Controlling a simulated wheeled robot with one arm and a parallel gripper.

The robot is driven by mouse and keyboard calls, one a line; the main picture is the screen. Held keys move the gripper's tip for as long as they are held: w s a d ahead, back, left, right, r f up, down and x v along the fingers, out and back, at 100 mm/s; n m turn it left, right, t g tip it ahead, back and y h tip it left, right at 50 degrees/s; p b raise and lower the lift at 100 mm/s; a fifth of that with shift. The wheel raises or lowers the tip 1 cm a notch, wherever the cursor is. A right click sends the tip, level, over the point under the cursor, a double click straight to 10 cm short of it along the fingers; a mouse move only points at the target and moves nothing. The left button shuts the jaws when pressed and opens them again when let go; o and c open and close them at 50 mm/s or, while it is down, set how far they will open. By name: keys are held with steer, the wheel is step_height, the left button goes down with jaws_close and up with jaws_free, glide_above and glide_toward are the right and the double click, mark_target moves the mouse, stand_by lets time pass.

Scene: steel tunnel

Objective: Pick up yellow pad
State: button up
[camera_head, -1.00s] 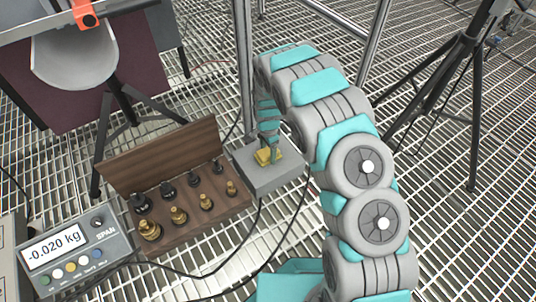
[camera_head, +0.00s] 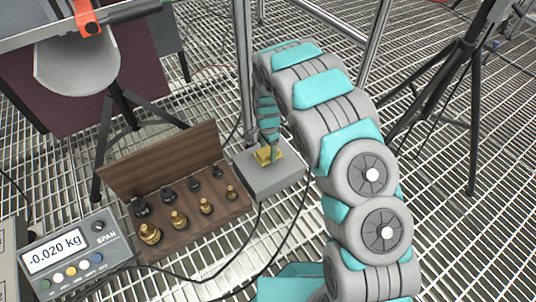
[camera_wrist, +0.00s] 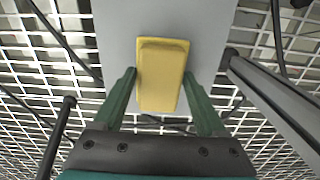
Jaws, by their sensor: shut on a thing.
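The yellow pad (camera_wrist: 161,78) lies on the grey block's top in the wrist view, between my two green fingers. My gripper (camera_wrist: 160,88) is shut on it, with a finger along each long side. In the head view the yellow pad (camera_head: 266,155) shows as a small yellow patch on the grey block (camera_head: 275,181), partly hidden by my gripper (camera_head: 268,148) above it. Whether the pad is clear of the block's surface I cannot tell.
A wooden case (camera_head: 163,163) with several black and brass weights stands left of the block. A scale display (camera_head: 60,251) reads -0.020 kg. Black cables run in front of the block. Tripods and a steel post (camera_head: 243,70) stand nearby.

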steer(key=s+r+p, duration=0.1)
steer(key=s, duration=1.5)
steer(key=shift+r, duration=0.4)
